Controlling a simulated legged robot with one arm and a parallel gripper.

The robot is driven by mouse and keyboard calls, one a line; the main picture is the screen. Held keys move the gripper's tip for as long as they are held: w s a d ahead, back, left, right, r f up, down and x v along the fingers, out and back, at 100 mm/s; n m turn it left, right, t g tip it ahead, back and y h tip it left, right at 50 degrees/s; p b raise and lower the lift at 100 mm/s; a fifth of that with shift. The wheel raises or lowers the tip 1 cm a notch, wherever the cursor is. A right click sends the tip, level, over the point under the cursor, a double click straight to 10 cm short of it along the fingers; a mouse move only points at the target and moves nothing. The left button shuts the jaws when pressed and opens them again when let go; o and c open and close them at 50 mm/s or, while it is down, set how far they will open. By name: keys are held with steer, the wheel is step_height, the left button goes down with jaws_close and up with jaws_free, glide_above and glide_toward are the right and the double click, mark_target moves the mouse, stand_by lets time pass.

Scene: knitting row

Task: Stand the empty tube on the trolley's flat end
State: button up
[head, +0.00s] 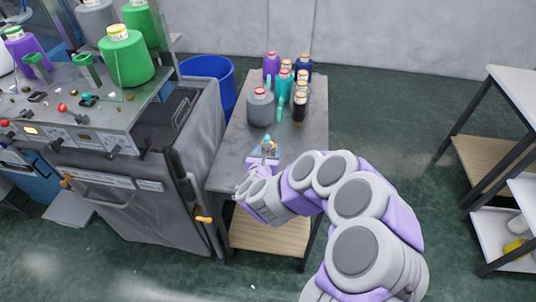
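A grey-topped trolley (226,164) with a wooden lower shelf stands in the middle of the head view. My gripper (267,149) is over its near end, small and partly hidden by my own wrist. A small teal tip, which looks like the top of a tube (267,138), shows right at the fingers. Whether the fingers hold it or it is just behind them, I cannot tell; its lower part is hidden. Slim teal tubes (280,109) stand farther back on the trolley. The near left part of the top is bare.
A grey yarn cone (260,108) and several purple, teal, tan and dark cones (299,107) crowd the trolley's far half. A knitting machine (160,180) stands close on the left, with a blue bin (208,72) behind. Shelving (510,78) stands at right, across open floor.

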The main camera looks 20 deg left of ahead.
steer(key=shift+w+a, duration=0.15)
steer(key=shift+w, duration=0.6)
steer(key=shift+w+a+f, duration=0.1)
steer(key=shift+w+a, duration=0.1)
steer(key=shift+w, duration=0.15)
steer(key=shift+w+a+f, duration=0.2)
steer(key=shift+w+a, duration=0.4)
steer(key=f, duration=0.1)
steer(key=d+f+b, duration=0.1)
steer(key=f, duration=0.1)
steer(key=shift+f, duration=0.1)
steer(key=shift+a, duration=0.1)
